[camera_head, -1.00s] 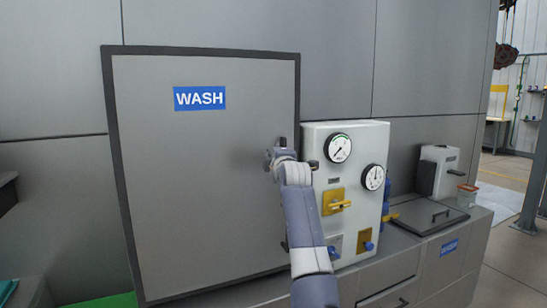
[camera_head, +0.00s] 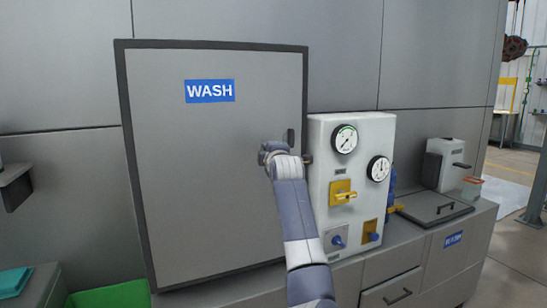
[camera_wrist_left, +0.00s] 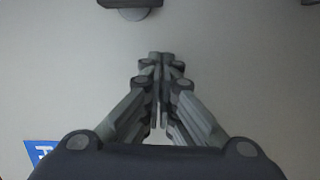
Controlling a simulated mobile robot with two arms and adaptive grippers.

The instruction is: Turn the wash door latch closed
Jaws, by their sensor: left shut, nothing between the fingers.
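The wash door (camera_head: 215,190) is a flat grey panel in a dark frame with a blue WASH label (camera_head: 210,91). It looks closed in the wall. A small dark latch handle (camera_head: 290,137) stands roughly upright near the door's right edge. My left gripper (camera_head: 266,150) is at the door face, just left of and below the latch, partly hidden by its own wrist. In the left wrist view, the gripper (camera_wrist_left: 160,58) is shut and empty, its fingertips together over bare door. A dark part with a rounded grey base (camera_wrist_left: 138,10), apparently the latch, is cut off at the top edge.
A white gauge panel (camera_head: 322,160) with two dials, yellow valves and a blue knob stands close to the right of the door. Below it is a grey cabinet with drawers (camera_head: 392,290). A green bin (camera_head: 110,298) sits at the lower left.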

